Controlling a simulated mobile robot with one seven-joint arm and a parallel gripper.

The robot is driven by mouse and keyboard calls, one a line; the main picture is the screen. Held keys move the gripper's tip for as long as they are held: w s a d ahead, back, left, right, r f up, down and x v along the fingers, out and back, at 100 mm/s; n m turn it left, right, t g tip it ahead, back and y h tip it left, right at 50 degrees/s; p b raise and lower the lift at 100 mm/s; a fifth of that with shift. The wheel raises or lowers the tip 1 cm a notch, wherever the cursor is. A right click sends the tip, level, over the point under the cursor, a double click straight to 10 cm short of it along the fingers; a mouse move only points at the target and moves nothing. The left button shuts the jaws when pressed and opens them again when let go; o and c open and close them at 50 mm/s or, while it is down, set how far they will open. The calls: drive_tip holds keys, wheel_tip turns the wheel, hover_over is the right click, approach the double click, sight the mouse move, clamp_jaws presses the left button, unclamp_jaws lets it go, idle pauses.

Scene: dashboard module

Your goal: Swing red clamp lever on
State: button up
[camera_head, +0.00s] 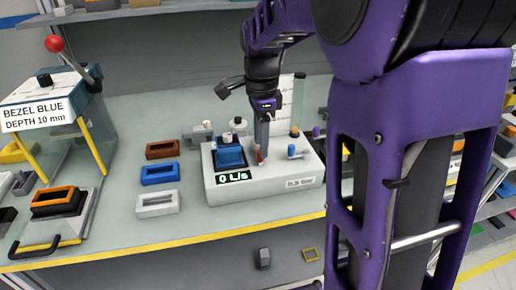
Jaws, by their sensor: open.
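A white test module (270,196) stands on the bench, with a display reading "0 L/s" and a label that seems to read "0.5 bar". A small red clamp lever (261,157) sits on its top, right of a blue part (230,155). My gripper (262,145) points down from above right at the red lever. The fingers hide part of it, and I cannot tell whether they touch it. The jaws are open. A small blue-topped knob (292,150) is to the right on the module.
Brown (162,149), blue (160,174) and white (157,203) bezels lie left of the module. Farther left is a "BEZEL BLUE" station (45,95) with a red-ball lever (54,44). A clear tube (298,100) stands behind the module. My purple arm covers the right side.

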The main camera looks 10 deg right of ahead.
drive_tip(key=shift+f, duration=1.35)
clamp_jaws()
